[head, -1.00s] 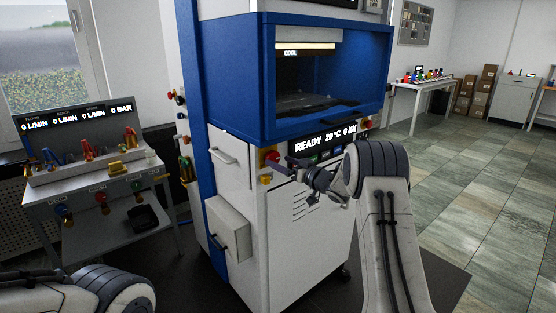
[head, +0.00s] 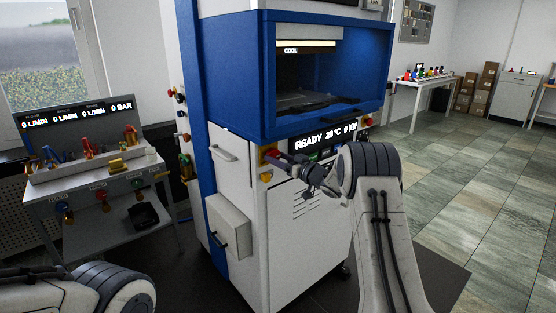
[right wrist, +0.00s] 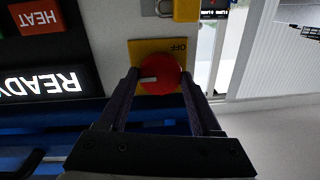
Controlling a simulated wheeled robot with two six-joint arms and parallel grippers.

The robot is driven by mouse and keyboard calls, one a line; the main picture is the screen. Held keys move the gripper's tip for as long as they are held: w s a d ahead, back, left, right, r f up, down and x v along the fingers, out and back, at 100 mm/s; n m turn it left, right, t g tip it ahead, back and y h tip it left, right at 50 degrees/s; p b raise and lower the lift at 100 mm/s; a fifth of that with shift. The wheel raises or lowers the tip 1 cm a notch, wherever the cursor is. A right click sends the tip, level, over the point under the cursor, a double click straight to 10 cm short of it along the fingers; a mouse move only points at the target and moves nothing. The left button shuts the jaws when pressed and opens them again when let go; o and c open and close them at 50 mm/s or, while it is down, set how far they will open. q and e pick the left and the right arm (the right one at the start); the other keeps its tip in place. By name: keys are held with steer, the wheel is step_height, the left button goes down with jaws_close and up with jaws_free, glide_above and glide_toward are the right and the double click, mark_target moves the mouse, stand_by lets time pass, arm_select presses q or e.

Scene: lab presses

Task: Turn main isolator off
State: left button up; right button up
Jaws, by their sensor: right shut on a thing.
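The main isolator is a red round knob (right wrist: 160,76) on a yellow plate (right wrist: 146,48) marked OFF, seen in the right wrist view. A short pale line on the knob points left in that view. My right gripper (right wrist: 160,78) is shut on the knob, one finger at each side.
A yellow padlock (right wrist: 186,9) hangs near the plate. The display (head: 325,138) reads READY, 20 °C and 0 KN, and a red HEAT button (right wrist: 38,17) is close by. A valve bench (head: 95,178) stands at the left. The floor at the right is clear.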

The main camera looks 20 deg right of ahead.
steer(key=n+b, duration=0.3)
steer(key=n, duration=0.2)
steer(key=shift+f+h, duration=0.15)
steer(key=shift+h, duration=0.15)
steer(key=shift+a+n+h+b, duration=0.1)
steer(key=shift+n+h+b, duration=0.15)
steer(key=shift+n+b, duration=2.5)
steer(key=shift+a+n+h+b, duration=0.1)
steer(key=shift+n+h+b, duration=0.15)
steer(key=shift+n+b, duration=2.5)
steer(key=shift+n+p, duration=0.5)
steer(key=shift+n, duration=0.1)
steer(key=o, duration=1.4)
steer(key=shift+r, duration=0.25)
